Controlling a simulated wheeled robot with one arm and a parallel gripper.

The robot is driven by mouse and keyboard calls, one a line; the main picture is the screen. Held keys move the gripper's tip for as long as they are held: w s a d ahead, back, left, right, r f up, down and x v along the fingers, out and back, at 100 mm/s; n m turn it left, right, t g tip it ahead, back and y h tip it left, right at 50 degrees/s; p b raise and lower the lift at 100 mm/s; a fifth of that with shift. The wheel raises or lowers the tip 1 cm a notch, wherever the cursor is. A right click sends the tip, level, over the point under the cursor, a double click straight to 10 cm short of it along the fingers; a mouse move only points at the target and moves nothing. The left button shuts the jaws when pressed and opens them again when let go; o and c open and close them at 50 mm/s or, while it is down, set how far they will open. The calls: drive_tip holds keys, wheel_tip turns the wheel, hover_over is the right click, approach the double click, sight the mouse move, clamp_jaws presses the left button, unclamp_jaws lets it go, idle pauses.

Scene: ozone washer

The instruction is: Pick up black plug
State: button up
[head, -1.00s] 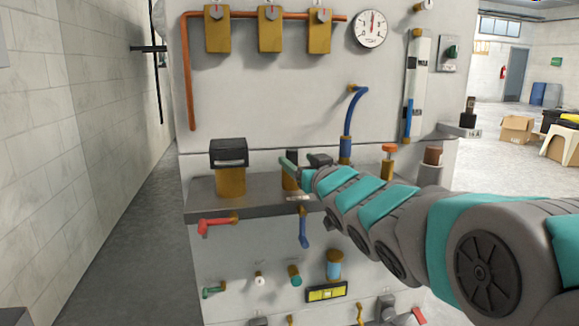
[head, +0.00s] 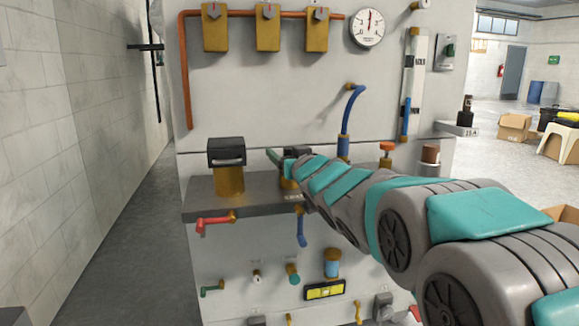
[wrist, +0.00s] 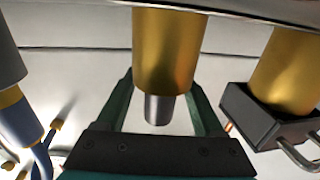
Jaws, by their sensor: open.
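A black block with a silver handle, which looks like the black plug (head: 226,152), sits upright on a brass post on the grey ledge, left of my gripper. In the wrist view the black plug (wrist: 270,115) is at the right, outside the fingers. My gripper (wrist: 165,95) is open, its green fingers on either side of another brass post (wrist: 165,50) with a grey metal tip. I cannot tell whether they touch it. In the head view my gripper (head: 285,155) is over the ledge, partly hidden by my arm, with a dark piece just beyond it.
The grey ledge (head: 200,195) juts from the white panel. A red lever (head: 213,222) and a blue lever (head: 301,230) hang from its front. Open floor lies left of the panel.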

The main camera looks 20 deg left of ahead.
drive_tip(key=shift+c, duration=0.2)
clamp_jaws()
idle(0.5)
